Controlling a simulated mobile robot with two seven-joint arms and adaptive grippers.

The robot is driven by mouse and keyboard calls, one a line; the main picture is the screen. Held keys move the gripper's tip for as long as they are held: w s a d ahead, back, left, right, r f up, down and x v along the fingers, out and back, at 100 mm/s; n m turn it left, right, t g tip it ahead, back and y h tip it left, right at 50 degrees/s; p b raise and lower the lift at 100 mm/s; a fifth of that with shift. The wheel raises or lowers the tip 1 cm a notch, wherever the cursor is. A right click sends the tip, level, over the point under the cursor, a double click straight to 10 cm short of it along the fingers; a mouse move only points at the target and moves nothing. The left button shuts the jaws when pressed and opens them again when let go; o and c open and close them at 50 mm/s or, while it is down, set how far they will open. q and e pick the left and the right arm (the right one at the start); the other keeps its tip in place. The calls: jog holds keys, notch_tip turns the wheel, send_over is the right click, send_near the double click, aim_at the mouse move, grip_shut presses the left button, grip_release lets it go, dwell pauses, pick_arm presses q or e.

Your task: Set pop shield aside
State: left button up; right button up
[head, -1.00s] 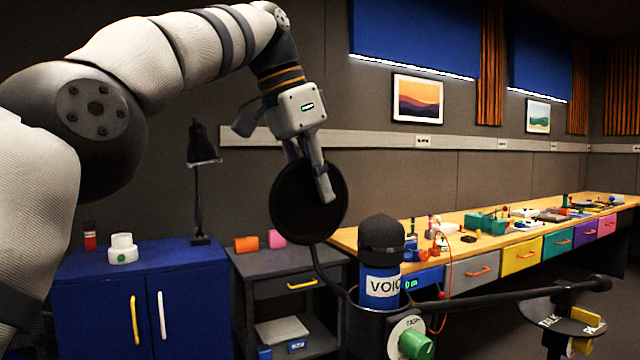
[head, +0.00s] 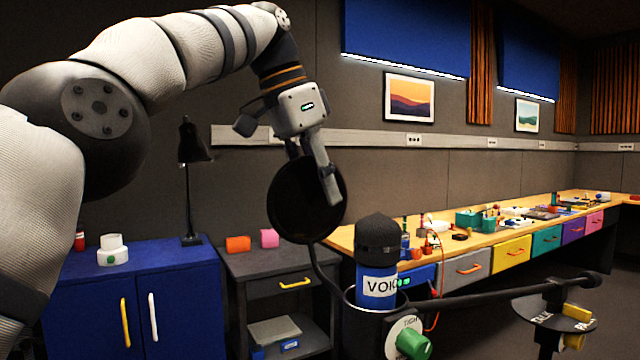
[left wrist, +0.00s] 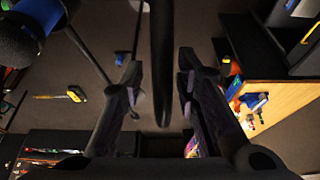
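The pop shield (head: 300,205) is a round black disc in the middle of the head view, upright on a thin curved gooseneck (head: 318,262) that runs down to the microphone holder. In the left wrist view the shield (left wrist: 162,50) shows edge-on as a dark upright bar. My left gripper (head: 316,180) is at its upper part, one finger in front of the disc and the other mostly hidden behind it. In the left wrist view the fingers stand either side of the shield, with a gap visible at least on the left. My right gripper is not in view.
A blue microphone (head: 377,280) with black foam top stands in a dark holder beside a green knob (head: 412,344). A dark boom (head: 480,298) runs right. A blue cabinet (head: 180,275) and grey cart (head: 262,262) stand behind. A long workbench (head: 345,238) holds several small items.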

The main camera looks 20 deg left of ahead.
pick_arm(q)
jog(key=shift+a, duration=0.1)
jog(key=shift+s+a+r, duration=0.1)
jog(key=shift+s+r, duration=0.1)
jog(key=shift+r, duration=0.4)
jog(key=shift+s+a+r, duration=0.1)
jog(key=shift+s+a, duration=0.4)
jog(key=shift+a, duration=0.05)
jog(key=s+a, duration=0.6)
jog(key=s, duration=0.2)
jog(key=shift+s+a, duration=0.15)
jog(key=shift+a, duration=0.2)
